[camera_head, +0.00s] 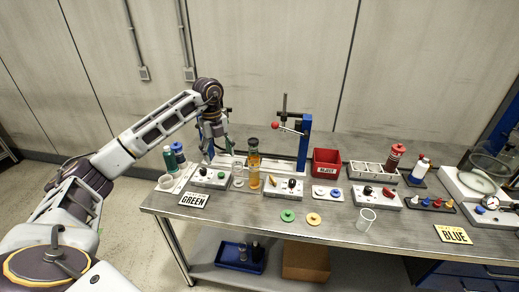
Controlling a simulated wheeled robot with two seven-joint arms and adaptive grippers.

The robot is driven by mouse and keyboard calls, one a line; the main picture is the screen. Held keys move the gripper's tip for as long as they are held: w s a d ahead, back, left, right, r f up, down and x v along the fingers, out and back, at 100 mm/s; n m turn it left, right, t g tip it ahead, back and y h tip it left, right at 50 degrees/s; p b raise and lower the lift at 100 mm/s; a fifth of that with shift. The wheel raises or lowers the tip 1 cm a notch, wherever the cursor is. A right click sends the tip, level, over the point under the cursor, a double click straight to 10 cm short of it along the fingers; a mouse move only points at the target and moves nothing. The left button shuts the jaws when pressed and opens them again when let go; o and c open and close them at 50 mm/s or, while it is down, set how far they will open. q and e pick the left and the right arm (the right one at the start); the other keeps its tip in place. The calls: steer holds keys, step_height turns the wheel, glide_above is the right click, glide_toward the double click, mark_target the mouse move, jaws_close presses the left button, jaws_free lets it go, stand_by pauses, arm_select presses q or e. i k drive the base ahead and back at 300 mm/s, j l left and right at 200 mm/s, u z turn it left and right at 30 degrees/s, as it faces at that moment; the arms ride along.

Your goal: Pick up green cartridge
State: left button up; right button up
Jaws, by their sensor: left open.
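My left gripper (213,152) points down over the back left of the workbench, above a white block with dark knobs (210,178). It is open, and I see nothing held in it. A flat green disc (288,215) lies on the bench front. My right gripper is not in view.
An amber bottle (254,170) stands right of the gripper, before a blue press frame (304,145).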

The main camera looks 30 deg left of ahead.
mark_target(253, 142)
steer(key=i, duration=0.9)
